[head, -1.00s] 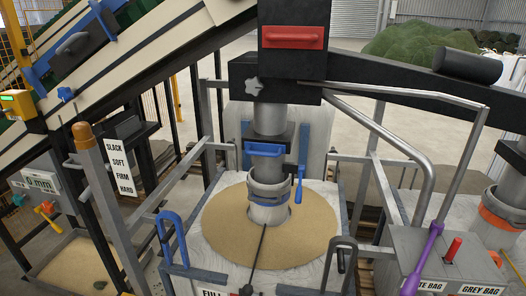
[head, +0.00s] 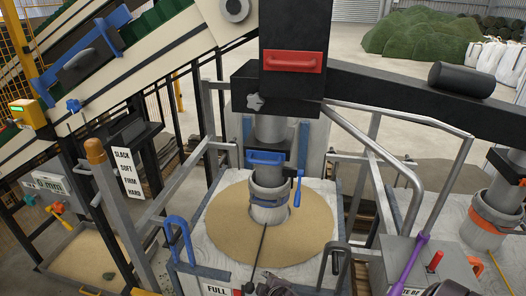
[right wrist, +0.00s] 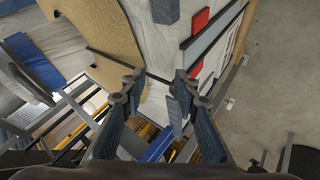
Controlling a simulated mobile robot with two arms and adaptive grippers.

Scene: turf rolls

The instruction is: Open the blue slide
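The blue slide (head: 266,157) is a blue handle on a dark housing across the grey spout, above the bag of sand. A blue lever (head: 297,185) hangs at the spout's right side. My right gripper (head: 275,287) only just shows at the bottom edge of the head view, low in front of the bag and well below the slide. In the right wrist view my right gripper (right wrist: 157,88) has its fingers apart with nothing held between them. The slide cannot be made out for sure in that view.
The full bag's sand (head: 232,225) surrounds the spout's lower end. A blue loop (head: 178,232) stands at its front left. Metal rails (head: 400,165) and a grey control box (head: 425,262) flank the right. A red handle (head: 292,62) sits higher on the black column.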

